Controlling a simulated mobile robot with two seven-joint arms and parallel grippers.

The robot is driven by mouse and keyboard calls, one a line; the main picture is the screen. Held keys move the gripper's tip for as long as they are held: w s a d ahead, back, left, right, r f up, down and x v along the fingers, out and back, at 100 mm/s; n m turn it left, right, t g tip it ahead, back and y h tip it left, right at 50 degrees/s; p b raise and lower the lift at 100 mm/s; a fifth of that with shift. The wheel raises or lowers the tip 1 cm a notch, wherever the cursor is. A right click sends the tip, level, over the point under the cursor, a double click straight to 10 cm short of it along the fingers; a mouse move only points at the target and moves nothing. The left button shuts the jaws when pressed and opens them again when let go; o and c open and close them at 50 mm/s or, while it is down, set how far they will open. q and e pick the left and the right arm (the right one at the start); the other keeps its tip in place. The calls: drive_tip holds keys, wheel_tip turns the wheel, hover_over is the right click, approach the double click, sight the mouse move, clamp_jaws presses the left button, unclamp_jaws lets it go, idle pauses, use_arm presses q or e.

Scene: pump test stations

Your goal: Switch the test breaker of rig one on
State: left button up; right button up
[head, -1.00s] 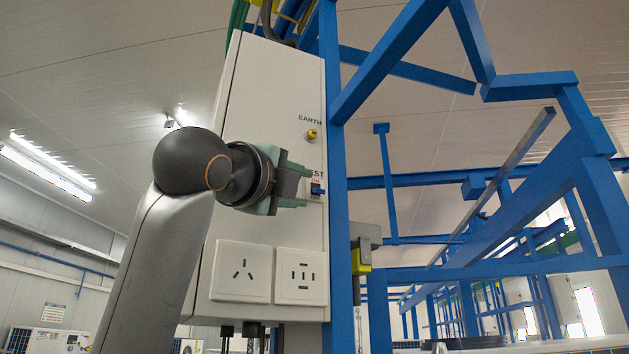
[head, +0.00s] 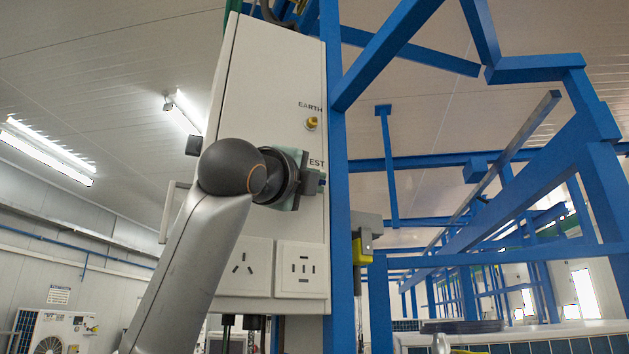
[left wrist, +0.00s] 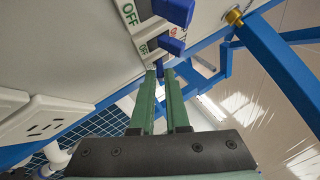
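The test breaker (head: 320,186) is a small blue switch on the right edge of a white panel (head: 262,75), under lettering reading "EST". My left gripper (head: 308,182) is right in front of it and hides part of it. In the left wrist view, a blue lever (left wrist: 171,46) with a green "OFF" mark beside it lies just beyond my left fingertips (left wrist: 161,72). A second blue part (left wrist: 174,9) is further up. My right gripper is not in view.
A brass earth stud (head: 311,123) sits above the breaker, and two sockets (head: 245,268) (head: 299,270) are below. A blue frame post (head: 341,220) runs close along the panel's right side. A grey and yellow fitting (head: 361,245) is beyond it.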

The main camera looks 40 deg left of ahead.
use_arm(q)
clamp_jaws()
drive_tip(key=shift+s+d+r+n+g+y, duration=0.15)
drive_tip(key=shift+r+n+g, duration=0.45)
drive_tip(key=shift+n+g, duration=0.45)
drive_tip(key=shift+s+d+r+n+g+y, duration=0.15)
drive_tip(key=shift+r+n+g, duration=0.4)
drive_tip(key=shift+n+g, duration=0.5)
drive_tip(key=shift+w+a+n, duration=0.1)
drive_tip(key=shift+a+n, duration=0.05)
drive_tip(key=shift+n, duration=0.15)
